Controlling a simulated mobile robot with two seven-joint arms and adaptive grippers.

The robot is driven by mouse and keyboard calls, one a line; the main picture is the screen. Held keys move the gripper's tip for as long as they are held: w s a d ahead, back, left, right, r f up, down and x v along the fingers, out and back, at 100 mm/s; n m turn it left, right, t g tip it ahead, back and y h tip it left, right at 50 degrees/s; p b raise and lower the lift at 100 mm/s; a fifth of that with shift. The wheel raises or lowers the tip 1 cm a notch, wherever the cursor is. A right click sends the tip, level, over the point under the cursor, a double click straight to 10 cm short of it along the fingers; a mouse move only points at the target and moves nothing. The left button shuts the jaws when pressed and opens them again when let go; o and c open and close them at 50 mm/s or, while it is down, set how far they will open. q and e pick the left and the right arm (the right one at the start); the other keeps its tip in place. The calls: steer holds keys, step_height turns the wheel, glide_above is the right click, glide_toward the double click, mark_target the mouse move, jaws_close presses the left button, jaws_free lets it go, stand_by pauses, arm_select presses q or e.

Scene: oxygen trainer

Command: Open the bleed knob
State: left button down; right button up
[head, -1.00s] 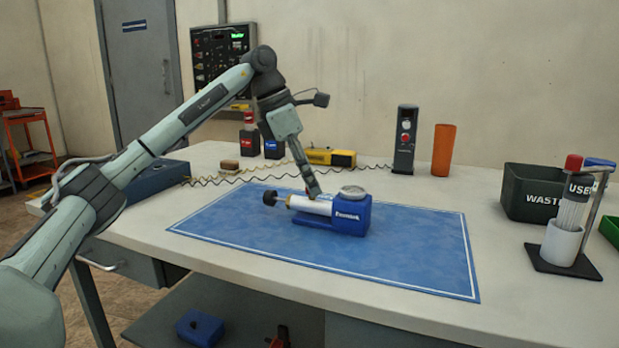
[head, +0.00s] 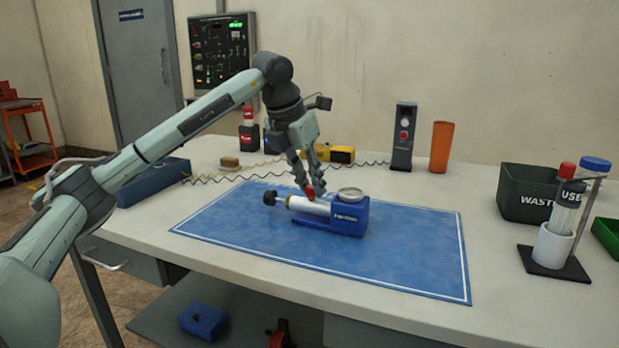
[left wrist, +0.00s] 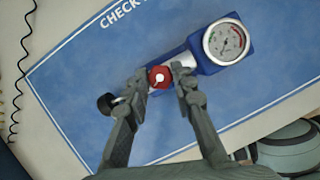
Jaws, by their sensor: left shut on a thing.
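The oxygen trainer is a blue block (head: 347,218) with a round dial gauge (left wrist: 226,42) on top and a white cylinder (head: 312,207) lying along it. A black knob (head: 270,198) is at the cylinder's left end. The red bleed knob (left wrist: 159,77) stands on top of the cylinder and shows in the head view (head: 310,190) just under the fingers. My left gripper (head: 309,186) comes down from above and is shut on the red knob, with one finger on either side of it. My right gripper is not in view.
The trainer lies on a blue mat (head: 400,260) with clear space around it. Behind stand a yellow case (head: 342,154), a dark device (head: 404,137) and an orange cup (head: 441,147). A waste bin (head: 525,195) and a white holder with tubes (head: 556,243) are at right.

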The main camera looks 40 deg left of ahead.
arm_select(q)
steer(key=shift+n, duration=0.3)
steer(key=c, duration=1.3)
jaws_free()
steer(key=shift+o, duration=0.2)
steer(key=v, duration=1.2)
steer(key=shift+s+d, duration=0.1)
